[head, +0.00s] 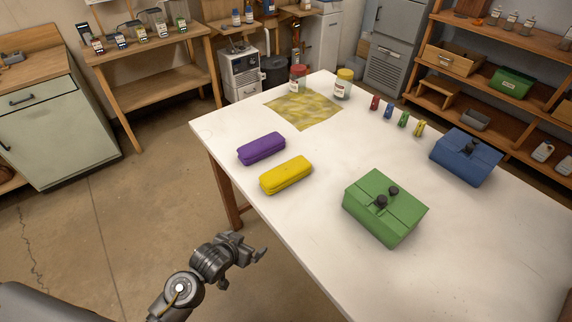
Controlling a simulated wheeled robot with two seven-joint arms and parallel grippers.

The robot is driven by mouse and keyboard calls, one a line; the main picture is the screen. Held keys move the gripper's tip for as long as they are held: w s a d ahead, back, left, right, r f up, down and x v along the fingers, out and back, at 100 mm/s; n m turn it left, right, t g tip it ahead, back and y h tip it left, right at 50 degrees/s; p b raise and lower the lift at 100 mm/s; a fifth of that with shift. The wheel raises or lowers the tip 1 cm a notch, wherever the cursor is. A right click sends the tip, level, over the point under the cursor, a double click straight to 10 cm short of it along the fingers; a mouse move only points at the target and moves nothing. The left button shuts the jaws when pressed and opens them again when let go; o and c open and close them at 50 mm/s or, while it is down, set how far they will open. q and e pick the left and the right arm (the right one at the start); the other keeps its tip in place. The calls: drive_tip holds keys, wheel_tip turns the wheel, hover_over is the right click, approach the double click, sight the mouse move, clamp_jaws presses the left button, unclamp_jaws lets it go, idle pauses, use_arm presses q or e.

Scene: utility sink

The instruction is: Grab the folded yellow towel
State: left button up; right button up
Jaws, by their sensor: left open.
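A yellow, rounded oblong bundle (286,175) lies on the near left part of the white table (330,250). It looks like a folded towel or a soft case; I cannot tell which. A mottled yellow cloth (304,108) lies spread flat near the table's far left corner. My left gripper (246,268) is open and empty, off the table's near left edge. It is apart from the yellow bundle, below and left of it in the picture. My right gripper is not in view.
A purple oblong bundle (261,148) lies just beyond the yellow one. A green box (385,207) and a blue box (466,156) stand to the right. Two jars (343,84) and several small coloured items (403,119) stand farther back. The table's near middle is clear.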

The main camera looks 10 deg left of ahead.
use_arm(q)
wheel_tip(320, 180, up, 11)
drive_tip(key=w+d+t+p, duration=0.1)
drive_tip(key=w+t, duration=0.1)
drive_tip(key=m+t+h, duration=0.1)
drive_tip(key=t+h, duration=0.1)
drive_tip(key=h, duration=0.1)
approach(283, 171)
drive_tip(key=shift+v, duration=1)
drive_tip(key=shift+w+d+f+p, duration=0.15)
drive_tip(key=shift+w+d+p, duration=0.15)
drive_tip(key=shift+w+p, duration=0.05)
drive_tip(key=x, duration=0.4)
drive_tip(key=shift+w+f+p, duration=0.15)
drive_tip(key=shift+w+p, duration=0.15)
drive_tip(key=shift+w, duration=0.1)
drive_tip(key=shift+w+d, duration=0.1)
drive_tip(key=shift+w, duration=0.1)
drive_tip(key=shift+p+x, duration=0.9)
drive_tip(key=shift+x, duration=1.5)
drive_tip(key=shift+s, duration=0.1)
drive_tip(key=shift+f, duration=0.1)
drive_tip(key=c, duration=1.1)
